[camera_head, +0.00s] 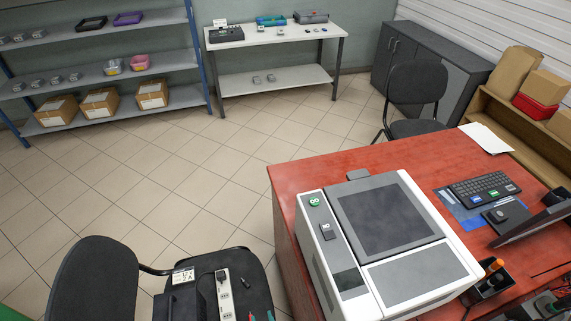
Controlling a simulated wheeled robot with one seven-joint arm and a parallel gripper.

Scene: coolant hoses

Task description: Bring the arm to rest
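My arm and my gripper do not show in the head camera view, so how the arm stands cannot be seen. No coolant hoses can be made out in this view.
A red desk (296,176) at right carries a grey-white machine (420,284), a keyboard (483,189) and a monitor. A black chair (95,280) with items on its seat stands at front left. Another chair (415,90), shelves (95,77) and a white table (275,37) stand farther back. Tiled floor (150,180) between is clear.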

